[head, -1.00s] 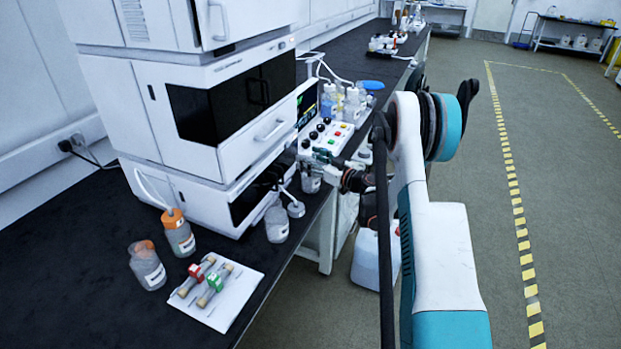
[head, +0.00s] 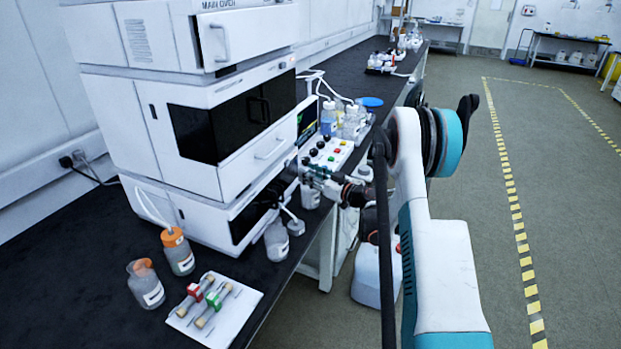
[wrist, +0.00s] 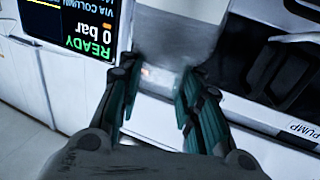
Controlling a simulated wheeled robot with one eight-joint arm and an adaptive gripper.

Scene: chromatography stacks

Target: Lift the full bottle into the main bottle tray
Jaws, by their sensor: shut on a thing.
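My gripper (head: 318,184) is shut on a clear-grey bottle (head: 310,197) at the bench's front edge, just in front of the stack's lower unit. In the wrist view my gripper's teal-lined fingers (wrist: 160,80) stand on both sides of the bottle (wrist: 175,45), whose far end leaves the picture. I cannot tell how full it is. Several bottles (head: 345,118) stand together beyond the control panel, one of them blue. They may be in the main bottle tray, but its rim does not show clearly.
The white instrument stack (head: 205,120) stands close left of my gripper. The button panel (head: 330,153) is just behind it. A tubed bottle (head: 276,240) and small white-topped item (head: 296,226) are nearer. Two orange-topped bottles (head: 178,253) (head: 147,285) and a white sheet (head: 240,303) with fittings are front left.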

